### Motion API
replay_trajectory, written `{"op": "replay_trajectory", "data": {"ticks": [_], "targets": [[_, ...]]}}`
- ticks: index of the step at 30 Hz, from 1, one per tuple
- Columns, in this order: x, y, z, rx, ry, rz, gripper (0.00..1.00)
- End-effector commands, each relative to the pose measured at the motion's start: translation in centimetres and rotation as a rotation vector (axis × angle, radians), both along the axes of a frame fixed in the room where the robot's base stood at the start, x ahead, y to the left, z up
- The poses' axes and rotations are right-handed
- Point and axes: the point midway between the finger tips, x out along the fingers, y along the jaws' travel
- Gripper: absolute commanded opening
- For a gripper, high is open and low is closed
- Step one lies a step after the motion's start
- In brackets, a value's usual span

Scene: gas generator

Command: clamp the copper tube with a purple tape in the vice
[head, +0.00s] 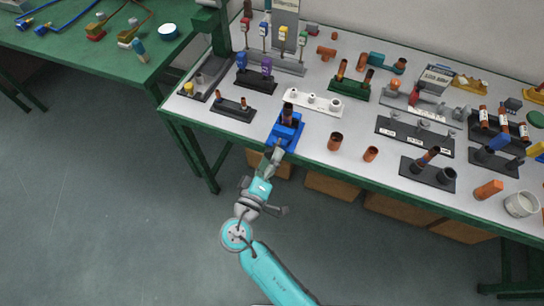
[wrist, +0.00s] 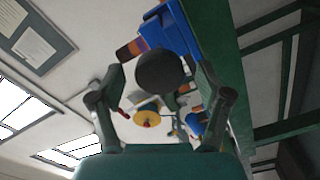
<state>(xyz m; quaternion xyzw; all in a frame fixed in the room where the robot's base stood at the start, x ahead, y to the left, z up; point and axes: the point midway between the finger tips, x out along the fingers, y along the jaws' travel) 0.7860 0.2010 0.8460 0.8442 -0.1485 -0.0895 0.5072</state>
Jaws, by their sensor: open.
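A blue vice (head: 286,133) stands at the front edge of the grey-topped table. A dark copper tube (head: 288,111) stands upright at its jaws; a purple band shows on the tube (wrist: 130,48) in the wrist view. The vice (wrist: 181,32) fills the top there, with a dark round knob (wrist: 161,72) facing me. My gripper (head: 273,155) is at the front of the vice, just past the table edge. In the wrist view its open fingers (wrist: 160,76) lie on either side of the knob; contact cannot be told. How tightly the jaws hold the tube is hidden.
A white holder (head: 314,102) stands behind the vice and a black rack (head: 233,109) to its left. Loose copper tubes (head: 335,141) stand to its right. The green table edge (head: 330,169) runs beside my gripper. The floor (head: 130,220) in front is clear.

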Motion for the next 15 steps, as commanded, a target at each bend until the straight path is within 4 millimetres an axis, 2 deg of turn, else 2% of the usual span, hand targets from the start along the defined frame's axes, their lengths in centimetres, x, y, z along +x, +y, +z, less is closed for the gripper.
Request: {"op": "replay_trajectory", "data": {"ticks": [8, 15], "targets": [[0.0, 0.01, 0.03, -0.019, 0.007, 0.0, 0.77], [0.0, 0.01, 0.03, -0.252, 0.092, 0.0, 0.77]]}}
